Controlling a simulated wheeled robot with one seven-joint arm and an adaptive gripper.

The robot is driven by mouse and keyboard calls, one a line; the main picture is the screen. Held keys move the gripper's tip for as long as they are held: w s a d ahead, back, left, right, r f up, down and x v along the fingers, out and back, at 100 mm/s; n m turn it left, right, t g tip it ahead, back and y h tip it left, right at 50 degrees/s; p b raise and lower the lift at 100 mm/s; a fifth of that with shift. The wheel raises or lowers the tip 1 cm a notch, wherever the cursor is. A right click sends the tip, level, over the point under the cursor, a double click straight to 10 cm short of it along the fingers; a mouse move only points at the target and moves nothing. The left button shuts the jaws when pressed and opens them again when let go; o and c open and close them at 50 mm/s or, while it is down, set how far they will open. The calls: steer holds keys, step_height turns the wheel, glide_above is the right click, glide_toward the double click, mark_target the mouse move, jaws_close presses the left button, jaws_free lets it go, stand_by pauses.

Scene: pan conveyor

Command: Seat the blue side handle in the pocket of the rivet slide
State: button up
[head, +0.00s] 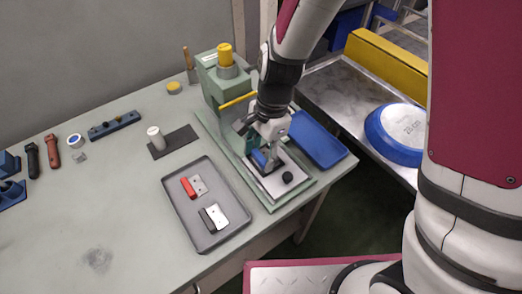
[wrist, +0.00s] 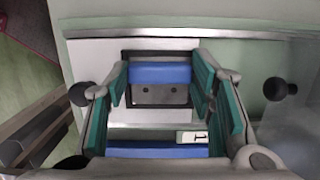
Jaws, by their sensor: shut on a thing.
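The blue side handle shows in the head view (head: 259,158) below my gripper (head: 265,150), and in the wrist view as a blue bar (wrist: 160,73) with a grey two-holed plate. My gripper's teal pads (wrist: 162,84) are shut on the two ends of the blue bar. The rivet slide (head: 273,186) is a pale metal plate with a black knob, on the green press base. Its dark-edged pocket (wrist: 126,58) frames the handle in the wrist view. The handle lies at or just over the pocket; I cannot tell whether it rests on the floor.
The green rivet press (head: 212,85) with a yellow cap stands right behind my gripper. A blue tray (head: 318,140) lies to the right. A grey tray (head: 180,225) holds a red and a black handle. A blue pan (head: 397,133) sits on the metal conveyor. The table's front left is clear.

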steer(key=shift+f, duration=0.25)
steer(key=o, duration=1.4)
steer(key=r, duration=0.4)
steer(key=d+r, duration=0.1)
steer(key=r, duration=0.3)
steer(key=w+d+r, duration=0.1)
steer(key=r, duration=0.3)
steer(key=s+d+r+n+t, duration=0.1)
steer(key=s+d+r+n, duration=0.2)
steer(key=s+d+r, duration=0.1)
steer(key=s+d+r+n+t+h+p, duration=0.1)
steer(key=s+d+r+n+t, duration=0.1)
steer(key=s+d+r+n, duration=0.2)
steer(key=s+d+r+n+t+p, duration=0.1)
steer(key=s+d+r+n+t, duration=0.1)
steer(key=s+d+r+n, duration=0.2)
steer(key=shift+s+d+r+h, duration=0.1)
steer(key=shift+s+d+r, duration=0.3)
steer(key=shift+s+d, duration=0.4)
steer(key=shift+s+d+r+h, duration=0.1)
steer(key=shift+s+d+r, duration=0.3)
steer(key=shift+s+d, duration=0.35)
steer(key=shift+s+d+r+h, duration=0.1)
steer(key=shift+s+d+r, duration=0.3)
steer(key=shift+s+d, duration=0.35)
